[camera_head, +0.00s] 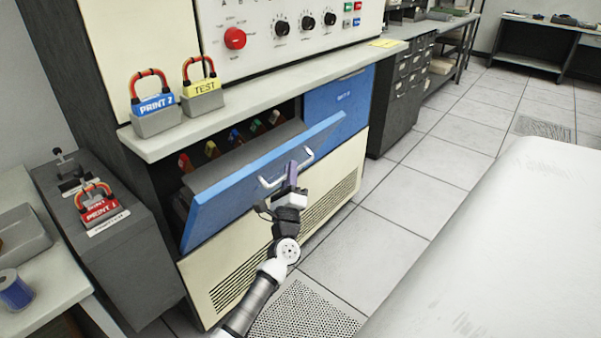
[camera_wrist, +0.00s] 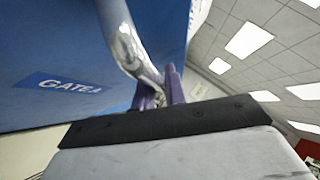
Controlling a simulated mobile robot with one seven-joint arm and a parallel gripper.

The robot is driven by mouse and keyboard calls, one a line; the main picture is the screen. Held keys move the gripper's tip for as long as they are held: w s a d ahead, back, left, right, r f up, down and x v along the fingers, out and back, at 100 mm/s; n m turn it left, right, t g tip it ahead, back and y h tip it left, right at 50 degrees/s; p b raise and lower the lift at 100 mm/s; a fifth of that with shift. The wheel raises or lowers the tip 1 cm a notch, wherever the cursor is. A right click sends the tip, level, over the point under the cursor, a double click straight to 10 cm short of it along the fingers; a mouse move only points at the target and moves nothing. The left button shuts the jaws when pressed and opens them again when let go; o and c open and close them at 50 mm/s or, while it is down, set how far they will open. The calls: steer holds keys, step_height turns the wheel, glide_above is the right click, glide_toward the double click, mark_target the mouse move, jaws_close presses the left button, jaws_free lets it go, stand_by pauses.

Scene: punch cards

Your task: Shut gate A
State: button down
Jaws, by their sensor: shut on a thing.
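Gate A is a blue panel (camera_head: 235,188) on the front of the large machine, tilted outward at its top so that the space behind it shows. A metal bar handle (camera_head: 300,158) is on its front. In the wrist view a "GATE A" label (camera_wrist: 68,85) is on the blue face, and the handle (camera_wrist: 128,48) runs down between my fingers. My gripper (camera_head: 291,178) is shut on this handle; its purple fingers also show in the wrist view (camera_wrist: 168,90). The label is not readable in the head view.
Colored tabs (camera_head: 210,148) show in the opening behind the gate. The shelf (camera_head: 255,95) above holds the "PRINT 2" lock block (camera_head: 155,105) and the "TEST" one (camera_head: 201,87). A grey cabinet (camera_head: 110,250) stands at left.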

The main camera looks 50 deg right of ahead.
mark_target(251, 148)
steer(key=w+r+n+y+p, duration=0.1)
steer(key=w+r+p, duration=0.1)
steer(key=w+r+n+y+p, duration=0.1)
steer(key=w+r+p, duration=0.1)
steer(key=w, duration=0.1)
steer(key=w+r+n+y+p, duration=0.1)
steer(key=w+r+p, duration=0.1)
steer(key=shift+w+a+n+t, duration=0.3)
steer(key=w, duration=0.2)
steer(key=w+r+n+y+p, duration=0.1)
steer(key=w, duration=0.2)
steer(key=w+r+n+p, duration=0.1)
steer(key=w, duration=0.1)
steer(key=shift+w+a, duration=0.15)
steer(key=shift+a, duration=0.15)
steer(key=shift+w+a+r+p, duration=0.15)
steer(key=shift+w+r, duration=0.1)
steer(key=shift+w, duration=0.55)
steer(key=shift+w+a+r+p, duration=0.1)
steer(key=shift+w+r+p, duration=0.1)
steer(key=shift+w, duration=0.6)
steer(key=c, duration=1.5)
jaws_free()
steer(key=shift+o, duration=0.2)
steer(key=shift+f, duration=0.1)
steer(key=shift+d+f+y, duration=0.1)
steer(key=shift+f+y, duration=0.15)
steer(key=shift+y, duration=0.05)
